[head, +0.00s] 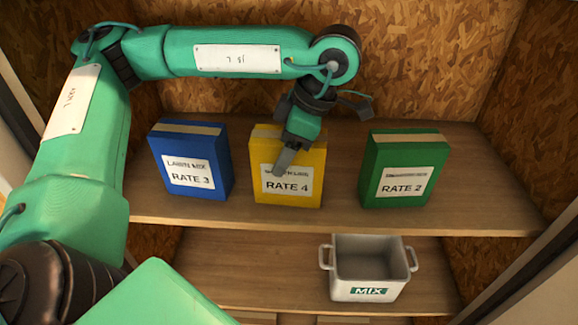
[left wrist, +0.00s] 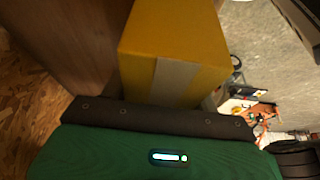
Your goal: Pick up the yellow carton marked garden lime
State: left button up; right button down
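The yellow carton (head: 262,150) stands upright in the middle of the upper shelf; its label reads RATE 4, with a smaller line above partly covered. My left gripper (head: 290,150) reaches down over it from above, one grey finger in front of the label. The other finger is hidden in the head view. In the left wrist view the yellow carton (left wrist: 175,30) lies between the finger sides, its pale top strip close to the palm. I cannot tell whether the fingers press on it. My right gripper is not in view.
A blue carton (head: 190,145) marked RATE 3 stands to the left and a green carton (head: 375,165) marked RATE 2 to the right, both with gaps to the yellow one. A grey MIX bin (head: 345,290) sits empty on the lower shelf (head: 250,270).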

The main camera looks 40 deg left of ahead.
pick_arm(q)
jog(key=c, duration=0.9)
jog(key=shift+r, duration=0.2)
